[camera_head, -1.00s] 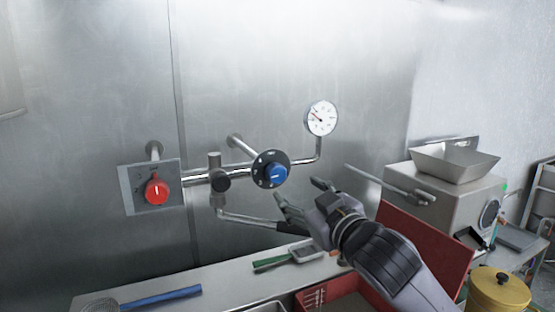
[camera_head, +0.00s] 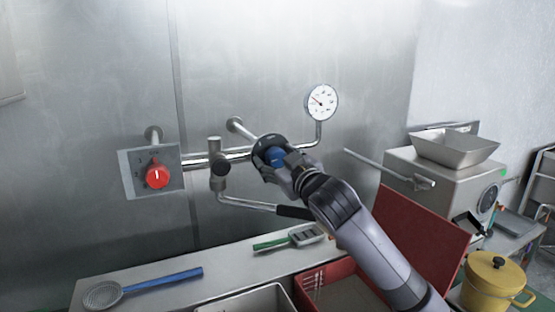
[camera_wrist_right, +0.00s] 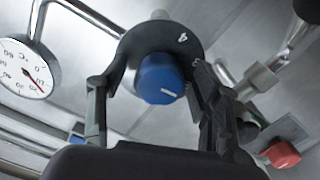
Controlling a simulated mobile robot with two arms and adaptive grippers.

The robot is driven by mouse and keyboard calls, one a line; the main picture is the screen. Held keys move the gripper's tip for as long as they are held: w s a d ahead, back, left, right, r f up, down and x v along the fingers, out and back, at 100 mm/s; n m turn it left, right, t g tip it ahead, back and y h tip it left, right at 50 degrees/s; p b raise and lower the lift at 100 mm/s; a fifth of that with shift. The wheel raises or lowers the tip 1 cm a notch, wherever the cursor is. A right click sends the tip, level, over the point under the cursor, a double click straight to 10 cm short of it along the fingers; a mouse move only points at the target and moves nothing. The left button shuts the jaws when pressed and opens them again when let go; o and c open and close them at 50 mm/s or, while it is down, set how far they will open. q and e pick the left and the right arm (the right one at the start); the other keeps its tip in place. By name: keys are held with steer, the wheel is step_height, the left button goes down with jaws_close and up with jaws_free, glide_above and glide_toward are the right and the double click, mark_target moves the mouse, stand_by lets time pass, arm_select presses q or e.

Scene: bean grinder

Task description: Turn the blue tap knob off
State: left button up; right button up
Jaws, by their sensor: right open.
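The blue tap knob (camera_head: 273,156) sits on a dark round dial on the wall pipe. In the right wrist view the blue knob (camera_wrist_right: 160,79) shows a white pointer line, and part of a numbered dial (camera_wrist_right: 172,38) shows behind it. My right gripper (camera_head: 275,168) is at the knob and partly covers it. In the right wrist view its two fingers (camera_wrist_right: 152,88) stand apart, one on each side of the knob. I cannot tell whether either finger touches it. My left gripper is in neither view.
A red knob (camera_head: 157,174) on a grey plate is to the left on the same pipe. A lever with a dark handle (camera_head: 294,212) runs below. A green-handled utensil (camera_head: 290,238) and a blue-handled strainer (camera_head: 150,287) lie on the counter.

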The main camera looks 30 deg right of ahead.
steer(key=shift+c, duration=0.6)
steer(key=c, duration=1.1)
steer(key=shift+o, duration=0.2)
steer(key=shift+m, duration=0.4)
steer(key=m+p, duration=0.2)
steer(key=m, duration=0.2)
steer(key=shift+r+m, duration=0.1)
steer(key=shift+m, duration=0.2)
steer(key=m+p, duration=0.3)
steer(key=m, duration=0.1)
steer(key=shift+a, duration=0.1)
steer(key=m+p, duration=0.5)
steer(key=m, duration=0.1)
steer(key=shift+r+m, duration=0.1)
steer(key=shift+m, duration=0.2)
steer(key=shift+m+p, duration=1.3)
steer(key=shift+m, duration=0.4)
steer(key=shift+f, duration=0.2)
